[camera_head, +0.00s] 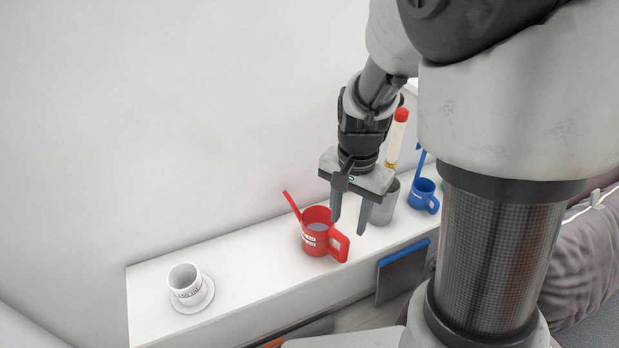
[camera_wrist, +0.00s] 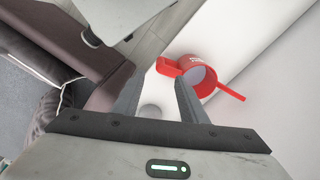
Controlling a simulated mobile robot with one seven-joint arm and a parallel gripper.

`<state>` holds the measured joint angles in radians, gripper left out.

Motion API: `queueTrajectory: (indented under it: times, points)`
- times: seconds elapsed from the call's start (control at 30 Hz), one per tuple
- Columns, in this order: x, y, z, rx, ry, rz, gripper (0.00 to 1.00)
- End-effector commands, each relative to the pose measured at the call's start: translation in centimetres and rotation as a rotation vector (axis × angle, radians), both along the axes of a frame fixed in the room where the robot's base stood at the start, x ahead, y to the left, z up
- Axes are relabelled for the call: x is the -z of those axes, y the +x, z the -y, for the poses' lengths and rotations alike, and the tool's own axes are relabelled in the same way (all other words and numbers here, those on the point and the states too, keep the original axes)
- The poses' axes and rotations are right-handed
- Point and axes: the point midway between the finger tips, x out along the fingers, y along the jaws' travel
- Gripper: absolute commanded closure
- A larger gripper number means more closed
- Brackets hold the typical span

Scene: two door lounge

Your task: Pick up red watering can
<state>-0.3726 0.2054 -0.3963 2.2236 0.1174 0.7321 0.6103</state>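The red watering can (camera_head: 316,238) stands upright on a white shelf, its spout up to the left and its handle to the right. My gripper (camera_head: 349,225) points down, open and empty, above and just right of the can near its handle. In the wrist view the can (camera_wrist: 200,68) lies beyond the fingertips, with its handle near the right finger and its spout to the lower right. My gripper (camera_wrist: 158,92) shows both fingers apart there. I cannot tell if a finger touches the handle.
The white shelf (camera_head: 240,252) runs along the wall. A white cup (camera_head: 185,283) on a saucer stands at its left. A grey cup (camera_head: 384,203) is close behind my gripper. A blue watering can (camera_head: 423,195) and a red-capped bottle (camera_head: 397,138) are at the right.

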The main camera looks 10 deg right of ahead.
Motion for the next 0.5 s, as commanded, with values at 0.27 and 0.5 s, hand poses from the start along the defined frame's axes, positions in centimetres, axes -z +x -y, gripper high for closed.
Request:
queueTrajectory:
  times: [0.27,0.5]
  points:
    - [6.4,-0.1,0.1,0.000,-0.001,-0.005,0.61]
    - [9.1,0.0,0.0,-0.001,0.001,-0.001,0.61]
